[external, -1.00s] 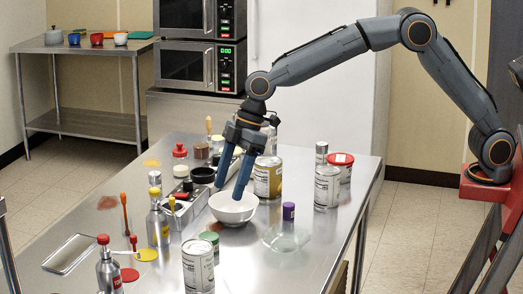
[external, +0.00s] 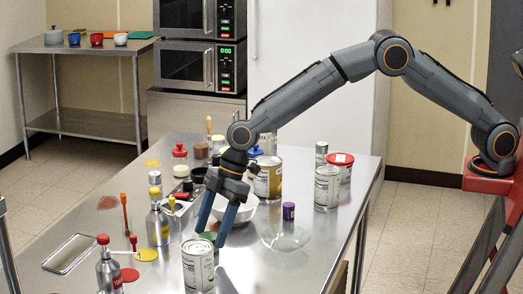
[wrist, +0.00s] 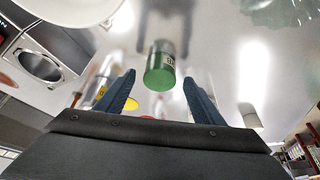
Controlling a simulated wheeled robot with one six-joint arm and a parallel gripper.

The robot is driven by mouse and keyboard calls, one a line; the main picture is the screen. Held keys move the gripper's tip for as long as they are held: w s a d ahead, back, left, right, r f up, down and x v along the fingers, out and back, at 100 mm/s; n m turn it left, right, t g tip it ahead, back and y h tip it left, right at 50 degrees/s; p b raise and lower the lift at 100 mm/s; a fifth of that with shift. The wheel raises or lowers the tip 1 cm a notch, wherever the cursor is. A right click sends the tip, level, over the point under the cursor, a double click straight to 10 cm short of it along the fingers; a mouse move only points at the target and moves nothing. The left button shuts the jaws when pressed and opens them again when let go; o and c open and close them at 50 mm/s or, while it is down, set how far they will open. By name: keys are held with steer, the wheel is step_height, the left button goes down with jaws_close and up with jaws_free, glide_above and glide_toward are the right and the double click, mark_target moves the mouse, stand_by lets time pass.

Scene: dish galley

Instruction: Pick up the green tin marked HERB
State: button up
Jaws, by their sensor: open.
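The green tin (external: 207,236) stands on the steel table behind a large labelled can, partly hidden by my fingers in the external view. In the wrist view the green tin (wrist: 160,70) shows between my two blue fingers, with a bright green lid and a pale label at its right edge, too small to read. My gripper (external: 209,239) is open and low over the table at the tin. In the wrist view my gripper (wrist: 159,78) has one finger on each side of the tin, with gaps. I cannot tell how far down the fingers reach along it.
The large can (external: 198,268) stands close in front. A white bowl (external: 242,214) is just behind my gripper. A glass dish (external: 287,239) and a purple-topped jar (external: 288,211) are to the right. A steel bottle (external: 158,227) and a yellow disc (external: 147,254) are to the left.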

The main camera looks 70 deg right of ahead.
steer(key=shift+p+x, duration=0.3)
steer(key=shift+x, duration=1.05)
